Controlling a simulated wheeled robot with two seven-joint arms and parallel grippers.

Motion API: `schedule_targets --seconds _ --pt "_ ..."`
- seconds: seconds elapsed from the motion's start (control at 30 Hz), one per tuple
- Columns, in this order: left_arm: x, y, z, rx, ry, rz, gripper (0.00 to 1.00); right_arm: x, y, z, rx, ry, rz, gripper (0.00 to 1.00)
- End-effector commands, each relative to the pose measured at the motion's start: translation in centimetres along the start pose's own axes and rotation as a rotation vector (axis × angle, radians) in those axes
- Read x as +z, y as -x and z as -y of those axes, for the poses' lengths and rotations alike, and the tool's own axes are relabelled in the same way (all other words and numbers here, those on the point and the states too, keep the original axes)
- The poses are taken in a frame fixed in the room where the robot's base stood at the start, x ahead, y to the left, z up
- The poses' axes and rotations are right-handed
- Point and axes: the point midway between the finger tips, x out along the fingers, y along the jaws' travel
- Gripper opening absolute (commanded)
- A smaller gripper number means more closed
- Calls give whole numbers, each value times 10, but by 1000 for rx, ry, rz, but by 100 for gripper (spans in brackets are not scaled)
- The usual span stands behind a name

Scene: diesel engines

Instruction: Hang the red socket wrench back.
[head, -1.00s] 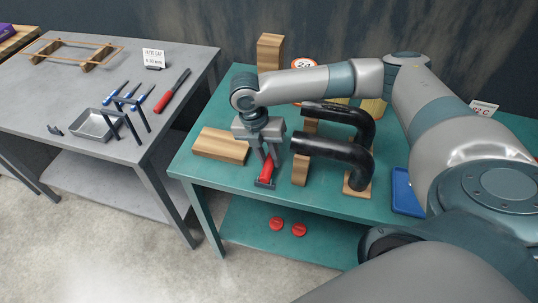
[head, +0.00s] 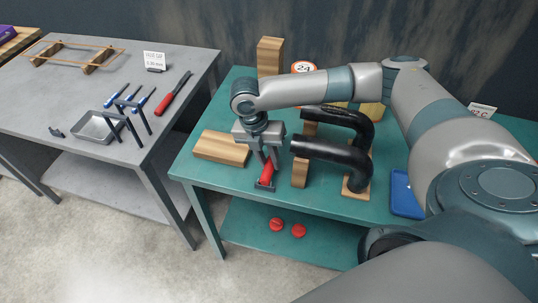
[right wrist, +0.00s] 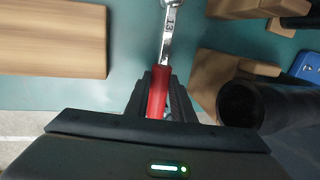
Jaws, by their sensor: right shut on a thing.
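A red-handled wrench (right wrist: 158,90) with a shiny metal shank marked 13 lies between the fingers of my right gripper (right wrist: 158,100). The metal end points away, toward the top of the right wrist view, where its tip is cut off. In the head view my right gripper (head: 267,161) points down over the green table and is shut on the red handle (head: 267,173). A small dark piece (head: 264,186) shows at the near end of the handle. I cannot tell whether the wrench touches the table. My left gripper is not in view.
A wooden block (head: 221,147) lies left of the gripper. Black curved pipes (head: 330,150) on wooden supports stand close on its right. A blue tray (head: 403,195) lies farther right. The grey table (head: 75,90) holds a dark two-post rack (head: 128,117), a metal tray (head: 93,127) and another red-handled tool (head: 173,95).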

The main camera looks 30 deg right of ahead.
Motion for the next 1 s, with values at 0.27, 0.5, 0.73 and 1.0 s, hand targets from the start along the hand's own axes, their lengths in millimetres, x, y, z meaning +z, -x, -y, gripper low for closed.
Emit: schedule_targets --seconds 0.27,0.5,0.73,1.0 --pt "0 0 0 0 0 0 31 0 0 0 0 0 0 34" --pt "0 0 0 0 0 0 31 0 0 0 0 0 0 44" --pt "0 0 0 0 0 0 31 0 -1 0 0 0 -1 56" --pt "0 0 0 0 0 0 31 0 0 0 0 0 0 56"
